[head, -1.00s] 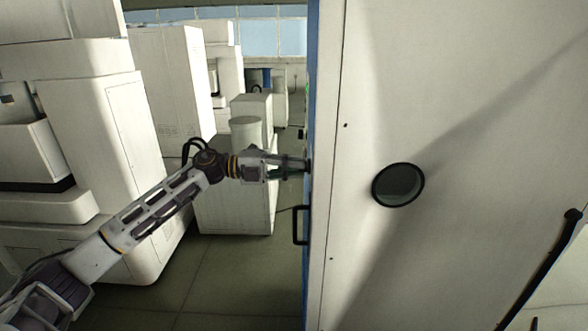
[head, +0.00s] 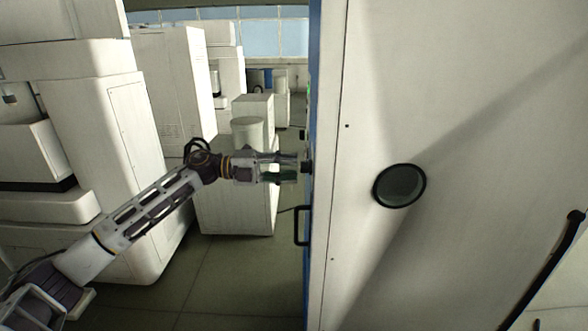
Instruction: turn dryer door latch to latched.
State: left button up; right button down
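The dryer (head: 470,90) is the large white cabinet filling the right side, its blue front seen almost edge-on. A small dark knob (head: 307,167), which looks like the door latch, sticks out from that front; its turn position cannot be read from this angle. My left gripper (head: 296,168) is just left of the knob, level with it, with its two fingers apart, one above the other. Nothing shows between the fingers, and a small gap seems to separate the fingertips from the knob. My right gripper is not in view.
A black bar handle (head: 299,226) stands out from the blue front below the knob. A white cabinet (head: 235,205) with a round canister (head: 247,132) on it stands behind my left gripper. White machines (head: 110,150) line the left. Floor (head: 235,275) is clear between.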

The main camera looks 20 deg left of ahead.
pick_arm(q)
jog(key=v, duration=1)
jog(key=shift+d, duration=0.1)
dwell(0.4)
